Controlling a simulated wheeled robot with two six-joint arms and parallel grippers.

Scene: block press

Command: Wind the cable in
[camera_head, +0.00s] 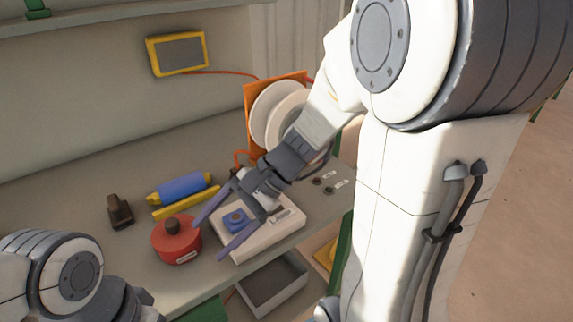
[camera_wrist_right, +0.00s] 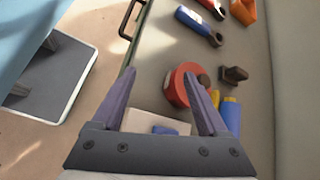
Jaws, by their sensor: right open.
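A white reel (camera_head: 262,107) stands on an orange bracket (camera_head: 256,91) at the back of the bench. A red cable (camera_head: 225,73) runs to it from a yellow-framed screen (camera_head: 178,53) on the wall. A short red length shows below the bracket. My right gripper (camera_head: 212,238) is open, its fingers spread above a white box (camera_head: 286,222) with a blue button (camera_head: 236,219). It holds nothing in the right wrist view (camera_wrist_right: 160,76). My right forearm hides part of the reel. Left arm links show at lower left, but I cannot make out that gripper.
A red drum (camera_head: 176,243) with a dark knob stands close beside my right fingertips. Behind it lie a blue roll (camera_head: 181,188), a yellow bar (camera_head: 188,203) and a dark block (camera_head: 119,211). A grey open tray (camera_head: 272,286) is below the bench's front edge.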

